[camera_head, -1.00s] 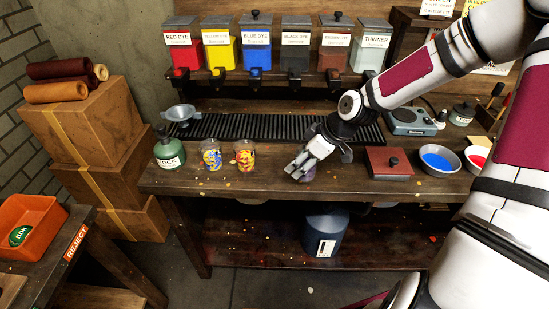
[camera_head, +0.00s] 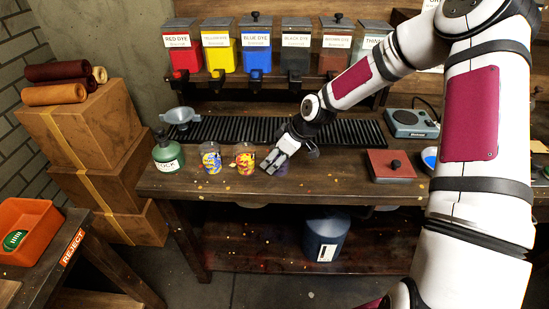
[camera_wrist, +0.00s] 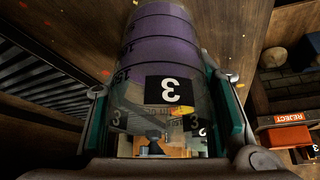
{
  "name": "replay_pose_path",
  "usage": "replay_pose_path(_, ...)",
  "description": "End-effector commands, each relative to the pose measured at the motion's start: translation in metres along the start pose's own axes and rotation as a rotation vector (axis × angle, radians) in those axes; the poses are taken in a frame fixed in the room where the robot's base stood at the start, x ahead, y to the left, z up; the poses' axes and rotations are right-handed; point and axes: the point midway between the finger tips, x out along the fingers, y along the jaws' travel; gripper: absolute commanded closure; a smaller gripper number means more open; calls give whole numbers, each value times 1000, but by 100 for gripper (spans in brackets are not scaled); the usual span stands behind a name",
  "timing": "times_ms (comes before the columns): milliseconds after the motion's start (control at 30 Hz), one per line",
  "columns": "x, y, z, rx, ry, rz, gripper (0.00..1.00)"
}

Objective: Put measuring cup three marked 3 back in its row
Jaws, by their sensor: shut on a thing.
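Measuring cup three, a clear cup with purple bands and a black label reading 3 (camera_wrist: 172,89), lies between my gripper's fingers in the wrist view. My gripper (camera_head: 274,164) is shut on it, just right of the two colourful cups in the head view. In that view the gripper mostly hides the held cup. A blue-and-yellow cup (camera_head: 211,159) and a red-and-yellow cup (camera_head: 244,159) stand upright side by side on the bench. I cannot tell whether the held cup touches the bench.
A green bottle (camera_head: 167,157) stands left of the cups. The bench's front edge is close.

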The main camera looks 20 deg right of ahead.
Motion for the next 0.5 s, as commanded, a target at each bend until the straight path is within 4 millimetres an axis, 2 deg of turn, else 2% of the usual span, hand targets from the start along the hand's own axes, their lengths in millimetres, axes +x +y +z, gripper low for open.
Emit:
replay_pose_path(300, 2, 0, 1, 0, 1, 1, 89)
replay_pose_path(333, 2, 0, 1, 0, 1, 1, 47)
replay_pose_path(400, 1, 0, 1, 0, 1, 1, 33)
replay_pose_path(500, 1, 0, 1, 0, 1, 1, 33)
